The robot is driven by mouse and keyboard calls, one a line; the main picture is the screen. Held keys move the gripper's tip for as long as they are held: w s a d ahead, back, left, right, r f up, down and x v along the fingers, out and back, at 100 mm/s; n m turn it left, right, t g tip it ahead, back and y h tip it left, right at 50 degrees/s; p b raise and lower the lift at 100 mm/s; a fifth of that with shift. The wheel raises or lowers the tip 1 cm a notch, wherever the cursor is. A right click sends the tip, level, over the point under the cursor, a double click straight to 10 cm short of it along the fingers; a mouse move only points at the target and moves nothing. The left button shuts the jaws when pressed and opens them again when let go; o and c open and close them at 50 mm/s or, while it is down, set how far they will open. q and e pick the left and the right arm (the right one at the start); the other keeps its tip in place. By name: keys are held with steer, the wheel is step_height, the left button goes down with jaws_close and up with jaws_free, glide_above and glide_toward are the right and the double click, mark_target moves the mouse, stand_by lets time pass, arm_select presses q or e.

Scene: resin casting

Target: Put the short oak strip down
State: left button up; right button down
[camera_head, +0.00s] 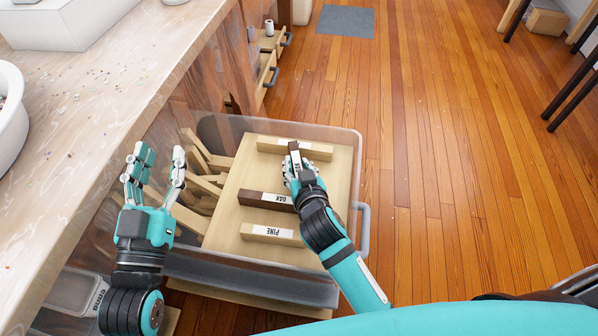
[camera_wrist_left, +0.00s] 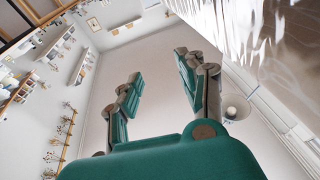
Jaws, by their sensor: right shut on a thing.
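My right gripper (camera_head: 296,170) is shut on a short dark brown strip with a white label (camera_head: 294,149), the short oak strip by its look. It is over the board in the open drawer, between the far pale strip and the dark strip marked OAK (camera_head: 262,198). The fingers hide much of the held strip, and I cannot tell whether it touches the board. My left gripper (camera_head: 158,162) is open and empty, fingers up, left of the drawer's board. Its spread fingers also show in the left wrist view (camera_wrist_left: 160,85).
The clear-walled drawer (camera_head: 352,150) holds a pale board (camera_head: 228,222) bearing a pale strip (camera_head: 318,152) and one marked PINE (camera_head: 270,235). Several loose wooden sticks (camera_head: 205,185) lie left of the board. The marble-look counter (camera_head: 75,140) runs along the left.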

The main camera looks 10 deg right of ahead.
steer(key=c, duration=1.5)
jaws_free()
steer(key=shift+s+d+f, duration=0.1)
steer(key=shift+s+f, duration=0.05)
steer(key=shift+f, duration=0.35)
steer(key=shift+s+d+f, duration=0.1)
steer(key=shift+f, duration=0.4)
steer(key=o, duration=0.4)
steer(key=shift+w+f, duration=0.1)
steer(key=shift+w, duration=0.05)
steer(key=shift+r, duration=0.25)
